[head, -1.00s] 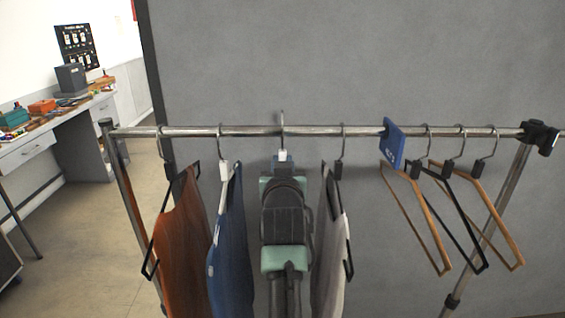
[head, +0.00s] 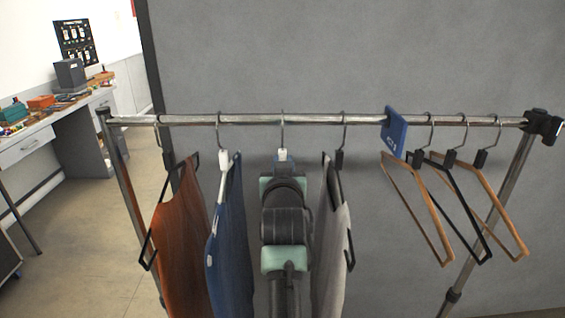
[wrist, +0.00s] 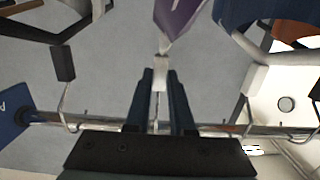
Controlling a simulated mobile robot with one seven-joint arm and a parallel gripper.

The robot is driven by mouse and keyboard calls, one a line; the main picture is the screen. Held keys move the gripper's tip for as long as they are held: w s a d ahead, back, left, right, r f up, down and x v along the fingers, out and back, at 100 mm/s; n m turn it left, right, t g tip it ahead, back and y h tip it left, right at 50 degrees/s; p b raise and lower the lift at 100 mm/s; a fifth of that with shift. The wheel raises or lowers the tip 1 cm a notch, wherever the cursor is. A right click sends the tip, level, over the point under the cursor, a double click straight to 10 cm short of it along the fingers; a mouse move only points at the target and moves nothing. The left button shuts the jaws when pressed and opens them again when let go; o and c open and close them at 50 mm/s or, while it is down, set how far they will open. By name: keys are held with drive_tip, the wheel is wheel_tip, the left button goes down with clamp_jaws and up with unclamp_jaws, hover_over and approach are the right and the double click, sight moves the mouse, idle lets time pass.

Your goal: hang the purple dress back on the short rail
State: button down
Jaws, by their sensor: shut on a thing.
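My gripper (wrist: 161,82) is shut on the white neck of a hanger (wrist: 160,62). The purple dress (wrist: 180,16) hangs from that hanger, partly visible in the wrist view. In the head view my own arm hides the dress. The hanger's hook (head: 282,127) shows upright at the rail (head: 250,119), its top about level with the neighbouring hooks. I cannot tell whether it bears on the rail. It stands between a blue garment (head: 228,225) on the left and a light grey garment (head: 331,250) on the right.
A brown garment (head: 180,240) hangs at the far left. A blue tag (head: 394,131) sits on the rail, with bare hangers (head: 468,200) right of it. A grey panel (head: 350,60) stands behind. A cluttered desk (head: 50,122) is at the back left.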

drive_tip(key=c, duration=0.7)
unclamp_jaws()
drive_tip(key=shift+r, duration=0.15)
drive_tip(key=shift+f, duration=0.2)
drive_tip(key=s+b, duration=0.1)
drive_tip(key=s, duration=0.3)
drive_tip(key=s+r+b, duration=0.1)
drive_tip(key=s, duration=0.3)
drive_tip(key=s+b, duration=0.1)
drive_tip(key=s, duration=0.3)
drive_tip(key=shift+s+r+b, duration=0.25)
drive_tip(key=shift+s+b, duration=0.1)
drive_tip(key=s+r+t, duration=0.3)
drive_tip(key=s+r, duration=0.4)
drive_tip(key=r, duration=0.2)
drive_tip(key=s+r+t, duration=0.4)
drive_tip(key=s+r, duration=0.3)
drive_tip(key=r, duration=0.3)
drive_tip(key=s+r+t, duration=0.3)
drive_tip(key=s+r, duration=0.4)
drive_tip(key=r, duration=0.2)
drive_tip(key=shift+a+r+t, duration=0.25)
drive_tip(key=shift+t, duration=0.05)
